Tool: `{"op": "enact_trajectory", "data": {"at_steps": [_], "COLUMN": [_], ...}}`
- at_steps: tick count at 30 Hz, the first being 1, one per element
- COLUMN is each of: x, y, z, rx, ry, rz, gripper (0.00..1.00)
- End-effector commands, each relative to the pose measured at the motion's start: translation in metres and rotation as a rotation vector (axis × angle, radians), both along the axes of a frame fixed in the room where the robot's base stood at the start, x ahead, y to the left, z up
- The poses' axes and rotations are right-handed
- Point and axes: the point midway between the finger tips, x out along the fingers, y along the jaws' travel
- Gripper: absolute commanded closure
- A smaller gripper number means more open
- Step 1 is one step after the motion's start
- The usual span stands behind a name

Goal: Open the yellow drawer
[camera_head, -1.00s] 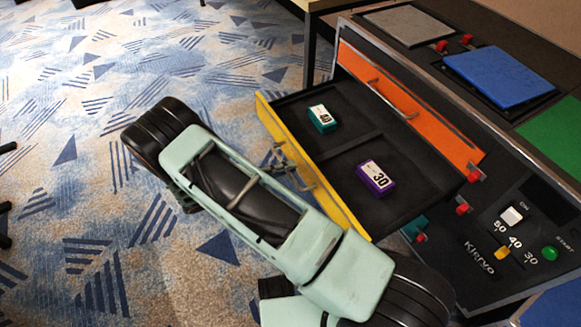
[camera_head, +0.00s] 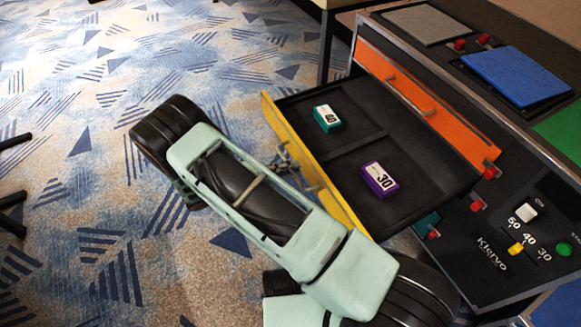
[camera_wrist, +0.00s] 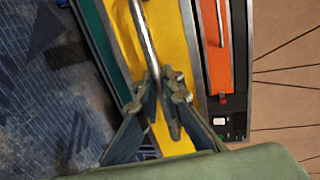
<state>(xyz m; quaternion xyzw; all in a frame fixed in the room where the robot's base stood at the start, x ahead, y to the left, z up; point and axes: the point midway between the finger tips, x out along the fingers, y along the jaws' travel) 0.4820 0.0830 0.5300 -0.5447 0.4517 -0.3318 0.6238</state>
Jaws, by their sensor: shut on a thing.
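The yellow drawer (camera_head: 285,124) stands pulled well out of the dark cabinet, its inside showing. A teal box marked 40 (camera_head: 327,118) and a purple box marked 30 (camera_head: 380,180) lie in separate compartments of it. In the wrist view, the yellow front (camera_wrist: 178,45) carries a long silver handle (camera_wrist: 144,38). My gripper (camera_wrist: 160,82) is shut on the lower part of that handle. In the head view, my pale green arm hides most of the gripper and part of the drawer front.
The orange drawer (camera_head: 412,92) above is shut. The cabinet top holds a blue panel (camera_head: 515,75) and a grey panel (camera_head: 428,25). Buttons and switches (camera_head: 525,212) sit on its front. Patterned carpet (camera_head: 90,140) lies open to the left.

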Motion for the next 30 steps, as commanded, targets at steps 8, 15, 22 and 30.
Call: {"op": "enact_trajectory", "data": {"at_steps": [8, 15, 22, 30], "x": [-0.001, 0.000, -0.009, -0.031], "y": [-0.001, 0.000, 0.024, 0.076], "z": [0.000, 0.000, 0.005, 0.016], "rx": [-0.001, 0.000, 0.002, 0.002], "ry": [0.001, 0.000, -0.001, -0.001], "rz": [-0.002, -0.001, 0.003, 0.003], "gripper": [0.75, 0.75, 0.75, 0.75]}}
